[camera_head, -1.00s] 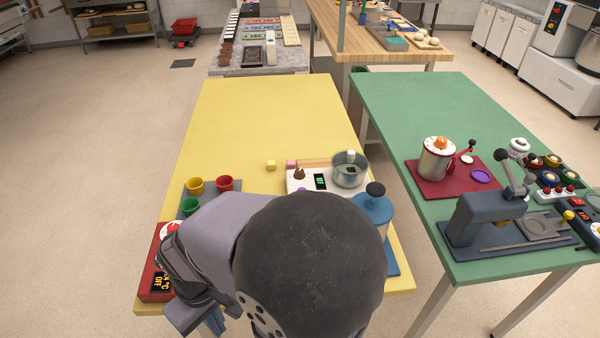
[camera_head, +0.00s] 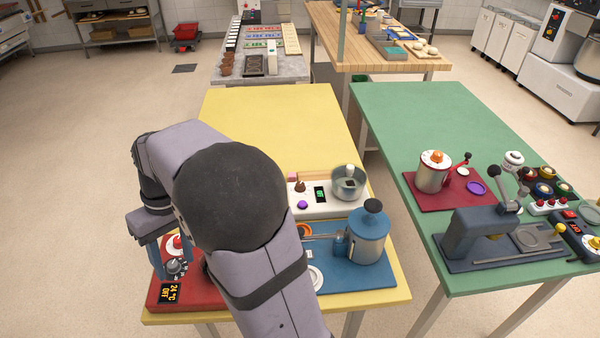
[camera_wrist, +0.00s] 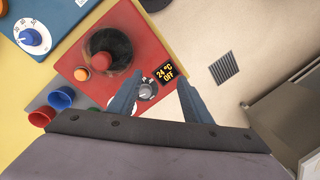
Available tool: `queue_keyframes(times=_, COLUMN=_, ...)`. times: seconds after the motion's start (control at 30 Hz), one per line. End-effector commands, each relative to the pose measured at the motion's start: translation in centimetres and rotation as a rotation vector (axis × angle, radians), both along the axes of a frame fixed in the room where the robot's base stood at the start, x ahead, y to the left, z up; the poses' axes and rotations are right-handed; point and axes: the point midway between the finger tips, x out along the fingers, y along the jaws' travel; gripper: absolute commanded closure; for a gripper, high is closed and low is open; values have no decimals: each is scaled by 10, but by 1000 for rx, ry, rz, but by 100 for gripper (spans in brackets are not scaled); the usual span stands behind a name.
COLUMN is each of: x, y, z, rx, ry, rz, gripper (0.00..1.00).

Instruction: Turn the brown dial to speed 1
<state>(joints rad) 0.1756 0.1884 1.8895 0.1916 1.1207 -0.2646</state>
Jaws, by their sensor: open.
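The brown dial (camera_head: 300,186) sits on the white mixer base (camera_head: 335,209) on the yellow table, left of a small green-lit display (camera_head: 320,194) and a metal bowl (camera_head: 348,184). Its setting is too small to read. My gripper (camera_head: 174,262) is well left of it, low over the red unit at the table's front left. In the wrist view, the open blue fingers (camera_wrist: 158,82) lie on either side of a grey dial (camera_wrist: 147,90) on that unit; I cannot tell whether they touch it. The brown dial is not in the wrist view.
The red unit (camera_wrist: 105,16) has a display (camera_wrist: 167,73) reading 24 °C, OFF. A purple knob (camera_head: 302,204) is just in front of the brown dial. A blue unit with a canister (camera_head: 369,238) stands in front of the mixer. The back of the yellow table (camera_head: 270,110) is clear.

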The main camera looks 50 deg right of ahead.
Motion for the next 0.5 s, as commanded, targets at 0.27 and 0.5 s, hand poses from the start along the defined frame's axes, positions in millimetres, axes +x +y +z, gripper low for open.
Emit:
queue_keyframes(times=0.27, x=68, y=-165, z=20, rx=-66, ry=12, rz=-311, gripper=55)
queue_keyframes(times=0.5, x=59, y=-312, z=13, rx=-123, ry=31, rz=-567, gripper=55)
